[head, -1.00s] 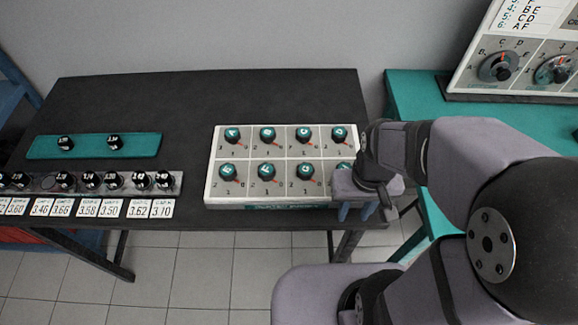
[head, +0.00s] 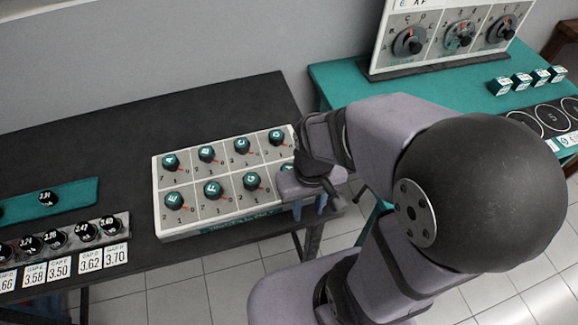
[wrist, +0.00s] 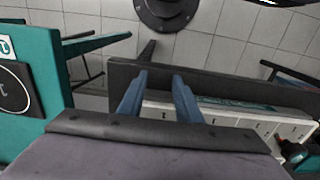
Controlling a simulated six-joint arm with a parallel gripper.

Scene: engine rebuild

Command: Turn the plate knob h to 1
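The white-framed plate (head: 207,230) lies on the dark table with two rows of dark knobs with teal lettered tops and red pointers. Knob E (head: 173,200), knob F (head: 212,189) and knob G (head: 251,181) show in the front row. Knob h, at the front right, is almost wholly hidden behind my gripper; its setting cannot be read. My gripper (head: 309,207) is at the plate's front right corner. In the wrist view its two blue fingers (wrist: 160,80) are apart with nothing between them. One knob (wrist: 292,152), letter unreadable, shows at that view's right edge.
A teal table (head: 350,80) at the right back bears an upright panel with dials (head: 457,38) and several small teal boxes (head: 522,82). At the left are a teal tray (head: 70,200) and a row of black knobs with number cards (head: 60,267).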

